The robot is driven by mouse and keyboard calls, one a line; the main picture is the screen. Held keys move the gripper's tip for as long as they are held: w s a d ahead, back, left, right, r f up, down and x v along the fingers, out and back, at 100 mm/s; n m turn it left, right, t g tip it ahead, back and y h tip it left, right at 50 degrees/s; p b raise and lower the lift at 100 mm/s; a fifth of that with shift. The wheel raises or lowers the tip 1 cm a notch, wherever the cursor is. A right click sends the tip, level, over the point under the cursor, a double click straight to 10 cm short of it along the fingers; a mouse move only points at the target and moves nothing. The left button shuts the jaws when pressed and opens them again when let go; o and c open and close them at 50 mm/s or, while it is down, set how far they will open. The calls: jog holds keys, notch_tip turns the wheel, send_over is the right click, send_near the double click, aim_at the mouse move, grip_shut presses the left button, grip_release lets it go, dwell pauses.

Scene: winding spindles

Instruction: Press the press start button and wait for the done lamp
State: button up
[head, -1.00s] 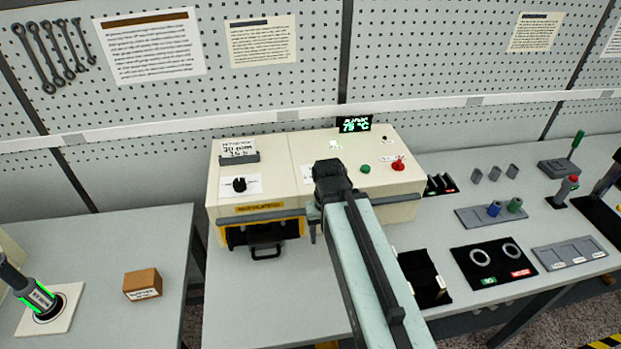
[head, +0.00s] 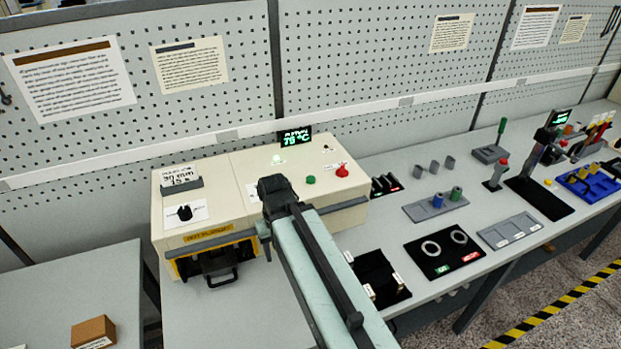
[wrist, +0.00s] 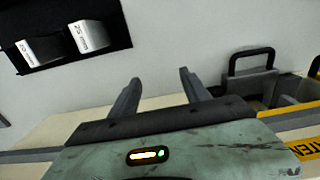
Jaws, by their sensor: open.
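The press (head: 210,206) is a cream box on the bench in the head view. On its top are a small green button (head: 310,180), a red mushroom-shaped button (head: 342,171) and a glowing pale-green lamp (head: 278,160). Their labels are too small to read or hidden, so I cannot tell which control is the start button. A display (head: 295,138) reads about 75 °C. My gripper (wrist: 160,88) is open and empty in the wrist view, with its fingers apart. In the head view my arm's end is in front of the press top, left of the green button; its fingertips are hidden.
A black drawer handle (head: 222,278) sticks out of the press front, and shows in the wrist view (wrist: 250,60). Black holders with metal blocks (wrist: 85,38) lie beside the press. Trays and rings (head: 445,245) fill the bench to the right. A cardboard box (head: 93,332) is at left.

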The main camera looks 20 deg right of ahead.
grip_shut()
dwell(1.7)
